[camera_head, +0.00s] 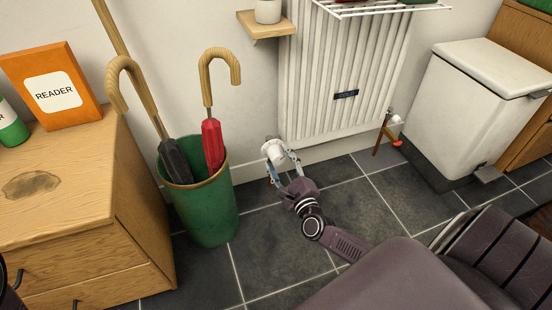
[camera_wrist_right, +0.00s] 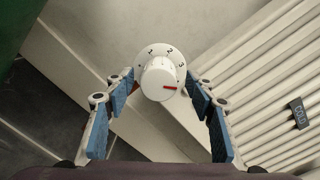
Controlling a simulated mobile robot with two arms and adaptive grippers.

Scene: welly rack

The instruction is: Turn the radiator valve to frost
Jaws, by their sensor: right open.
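The radiator valve (camera_head: 273,151) is a white knob low at the left side of the white radiator (camera_head: 340,75). In the right wrist view the valve (camera_wrist_right: 160,78) faces me, with the numbers 1, 2 and 3 on its collar and a red mark on the knob pointing right. A frost mark cannot be made out. My right gripper (camera_head: 281,164) is open, its blue-padded fingers on either side of the knob. In the wrist view the gripper (camera_wrist_right: 164,86) shows gaps beside the knob; contact is not evident.
A green umbrella bin (camera_head: 208,215) with umbrellas stands left of the valve. A wooden cabinet (camera_head: 135,215) is further left. A white pedal bin (camera_head: 470,105) stands right of the radiator. Tiled floor is clear between.

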